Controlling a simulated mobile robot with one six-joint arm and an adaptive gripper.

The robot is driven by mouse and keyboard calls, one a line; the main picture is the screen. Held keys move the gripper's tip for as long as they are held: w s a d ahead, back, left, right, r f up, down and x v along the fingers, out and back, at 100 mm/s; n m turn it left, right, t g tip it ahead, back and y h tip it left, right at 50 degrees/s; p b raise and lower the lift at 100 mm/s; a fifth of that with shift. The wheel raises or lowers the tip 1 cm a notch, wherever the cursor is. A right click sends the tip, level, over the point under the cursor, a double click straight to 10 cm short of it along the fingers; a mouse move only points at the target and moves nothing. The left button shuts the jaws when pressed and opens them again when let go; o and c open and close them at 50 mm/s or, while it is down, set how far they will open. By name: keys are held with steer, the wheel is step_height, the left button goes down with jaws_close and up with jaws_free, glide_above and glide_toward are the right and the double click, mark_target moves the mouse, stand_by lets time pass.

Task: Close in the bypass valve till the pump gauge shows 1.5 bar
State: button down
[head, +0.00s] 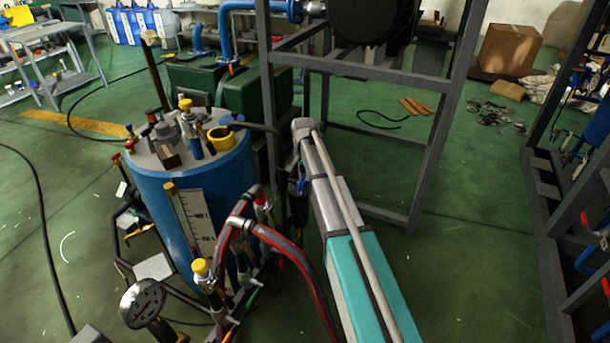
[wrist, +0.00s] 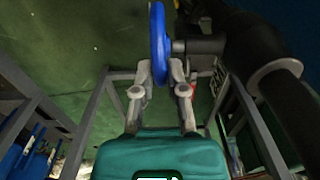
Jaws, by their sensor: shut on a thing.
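In the wrist view, a blue handwheel (wrist: 158,48), which I take to be the bypass valve's, stands nearly edge-on. My gripper (wrist: 159,76) has its two grey fingers on either side of the wheel's lower rim and is shut on it. A dark stem runs right from the wheel to a thick dark pipe (wrist: 275,80). In the head view my arm reaches up the middle, and I cannot make out the fingers or their hold there. A round white-faced gauge (head: 143,302) is at the lower left. Its needle and figures are too small to read.
A blue tank (head: 190,210) with fittings on its lid stands left of my arm. Red-and-grey hoses (head: 285,245) curve close beside the arm. A grey steel frame (head: 440,130) rises behind it.

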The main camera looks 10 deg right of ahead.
steer(key=shift+w+d+f+g+y+b, duration=0.2)
steer(key=shift+w+g+y+b, duration=0.1)
steer(key=shift+g, duration=0.15)
steer(key=shift+w+d+f+g+y+b, duration=0.15)
steer(key=shift+g+y, duration=0.15)
steer(key=shift+g, duration=0.15)
steer(key=shift+g+y+b, duration=0.35)
steer(key=shift+g+y, duration=0.05)
steer(key=shift+g, duration=0.1)
steer(key=shift+d, duration=0.1)
steer(key=c, duration=0.7)
jaws_free()
steer(key=shift+r, duration=0.15)
